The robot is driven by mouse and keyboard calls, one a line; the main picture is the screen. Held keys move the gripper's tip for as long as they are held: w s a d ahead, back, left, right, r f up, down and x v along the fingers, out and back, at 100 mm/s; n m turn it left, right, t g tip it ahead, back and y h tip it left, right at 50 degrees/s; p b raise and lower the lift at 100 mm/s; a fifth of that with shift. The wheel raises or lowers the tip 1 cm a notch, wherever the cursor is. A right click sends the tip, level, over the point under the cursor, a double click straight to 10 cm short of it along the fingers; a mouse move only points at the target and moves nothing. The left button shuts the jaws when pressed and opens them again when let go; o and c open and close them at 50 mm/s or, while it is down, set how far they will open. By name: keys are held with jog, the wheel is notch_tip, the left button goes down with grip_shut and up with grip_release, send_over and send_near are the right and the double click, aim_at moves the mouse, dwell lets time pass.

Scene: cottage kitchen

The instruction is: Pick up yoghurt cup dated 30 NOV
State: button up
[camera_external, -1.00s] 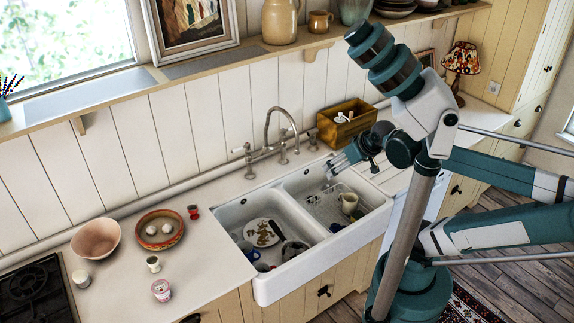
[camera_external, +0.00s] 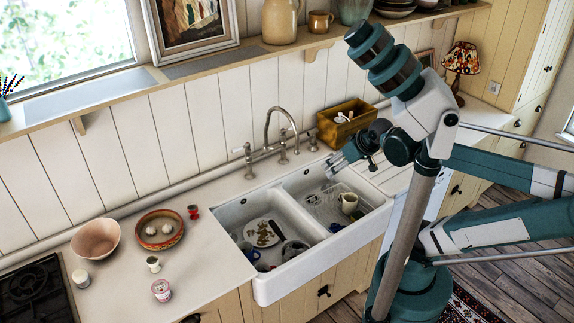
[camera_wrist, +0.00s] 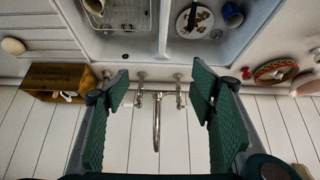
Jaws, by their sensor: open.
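A small white cup with pink-red print (camera_external: 161,290) stands upright near the counter's front edge in the external view. A plain whitish cup or jar (camera_external: 81,278) stands to its left, beside the hob. No date can be read on either, so I cannot tell which is dated 30 NOV. My gripper (camera_external: 333,165) is open and empty above the right part of the sink, far from both cups.
The double sink (camera_external: 262,285) holds a plate, dishes and a drying rack. A tap (camera_external: 281,140) rises behind it. On the left counter are a pink bowl (camera_external: 96,238), a patterned bowl (camera_external: 150,243), a small pale cup (camera_external: 153,264) and a red item (camera_external: 193,212). A wooden box (camera_external: 335,128) stands behind my gripper.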

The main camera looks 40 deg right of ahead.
jog(key=w+a+r+n+g+y, duration=0.15)
jog(key=w+a+n, duration=0.25)
jog(key=w+a, duration=0.65)
jog(key=w+a+r+n+g, duration=0.15)
jog(key=w+a+n, duration=0.3)
jog(key=a, duration=1.05)
jog(key=n+g+h, duration=0.2)
jog(key=n+g, duration=0.2)
jog(key=n, duration=0.6)
send_over(160, 286)
jog(key=f, duration=2.3)
jog(key=shift+d+f, duration=0.15)
jog(key=shift+d, duration=0.1)
jog(key=shift+a+f, duration=0.15)
jog(key=shift+f, duration=0.1)
jog(key=shift+f, duration=1.2)
